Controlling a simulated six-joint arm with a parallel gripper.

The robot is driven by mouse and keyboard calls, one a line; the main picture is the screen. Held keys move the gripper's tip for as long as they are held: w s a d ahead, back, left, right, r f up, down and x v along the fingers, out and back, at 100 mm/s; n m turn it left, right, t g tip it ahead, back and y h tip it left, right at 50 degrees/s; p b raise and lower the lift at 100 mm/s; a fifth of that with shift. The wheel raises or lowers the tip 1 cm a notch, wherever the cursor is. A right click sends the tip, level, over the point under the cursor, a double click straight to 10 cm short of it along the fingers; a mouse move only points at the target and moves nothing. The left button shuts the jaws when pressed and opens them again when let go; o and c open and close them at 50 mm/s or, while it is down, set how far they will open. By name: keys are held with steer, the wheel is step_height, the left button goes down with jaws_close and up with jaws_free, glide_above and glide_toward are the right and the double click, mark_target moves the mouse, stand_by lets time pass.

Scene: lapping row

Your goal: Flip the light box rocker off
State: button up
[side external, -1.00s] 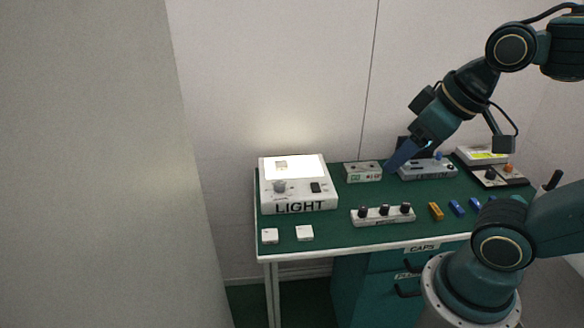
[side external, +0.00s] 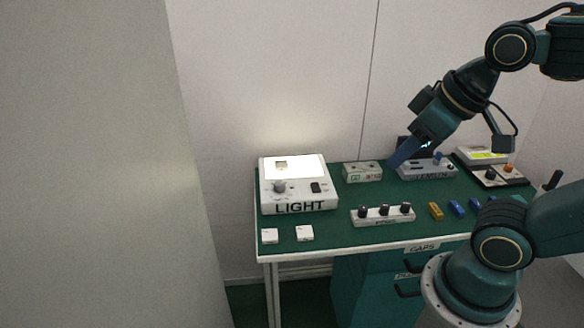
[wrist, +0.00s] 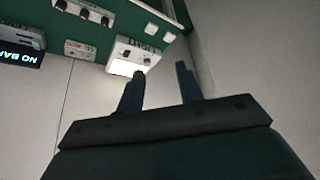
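The light box (side external: 300,205) is a white unit with LIGHT on its front, at the left end of the green bench. Its top panel (side external: 309,167) glows white. A dark rocker (side external: 315,187) sits on its top face, right of a grey knob (side external: 279,186); which way it is tipped is too small to tell. In the wrist view the light box (wrist: 134,54) shows upside down beyond the fingers. My gripper (side external: 393,164) is above the back of the bench, right of the light box and apart from it. In the wrist view its two blue fingers (wrist: 160,68) are apart with nothing between them.
A small grey box (side external: 362,172) stands right of the light box. A white strip with three dark knobs (side external: 383,214) lies in front. Two white blocks (side external: 287,234) are at the front left. Yellow and blue pieces (side external: 436,211) lie to the right. A wall closes the back.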

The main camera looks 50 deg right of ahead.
steer(key=shift+w+d+r, duration=0.1)
steer(key=shift+w, duration=0.2)
jaws_close()
steer(key=w+d+f+n+g+h, duration=0.1)
steer(key=w+d+n, duration=0.15)
steer(key=w, duration=0.55)
steer(key=w+d+f+n+g, duration=0.15)
steer(key=w+d, duration=0.25)
steer(key=w, duration=0.4)
steer(key=w+d+f+n+g, duration=0.2)
steer(key=w+d+f+n, duration=0.3)
steer(key=w+d+f, duration=0.5)
steer(key=shift+w+d+f, duration=0.4)
steer(key=shift+w+f, duration=0.1)
steer(key=shift+f, duration=1.1)
